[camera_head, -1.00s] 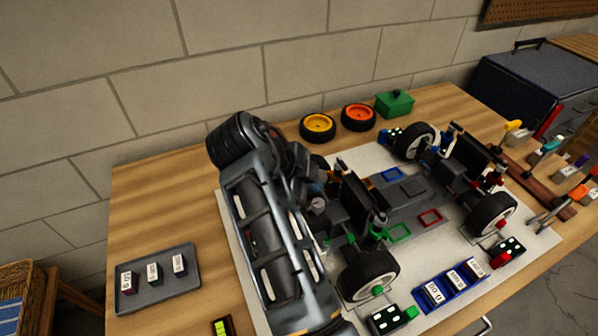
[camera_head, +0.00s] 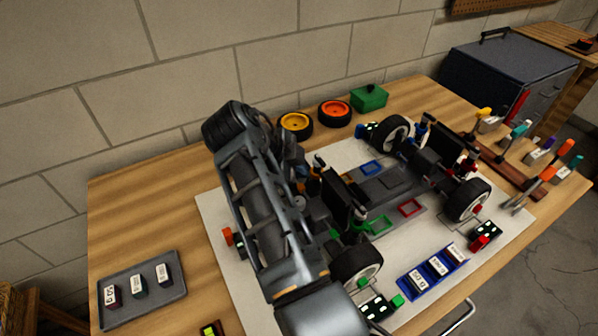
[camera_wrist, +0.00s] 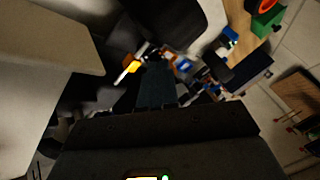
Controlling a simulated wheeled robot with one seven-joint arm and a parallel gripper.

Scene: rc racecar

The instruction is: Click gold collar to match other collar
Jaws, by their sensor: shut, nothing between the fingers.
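The RC car chassis (camera_head: 385,190) stands on a white mat (camera_head: 420,245) on the wooden table, with wheels at its corners. My gripper (camera_wrist: 155,85) shows in the wrist view as dark fingers, shut and empty, pointing into the chassis area. A small gold-orange part (camera_wrist: 133,67) lies just left of the fingertips there; I cannot tell whether it is the gold collar or whether the fingers touch it. In the head view my arm hides the left of the chassis and most of the gripper. The other collar cannot be made out.
A grey tray (camera_head: 140,311) with small labelled blocks lies at the left. A yellow wheel (camera_head: 296,123), an orange wheel (camera_head: 335,111) and a green box (camera_head: 369,97) stand behind. A blue rack (camera_head: 410,287) is in front, and a tool rack (camera_head: 500,165) is at the right.

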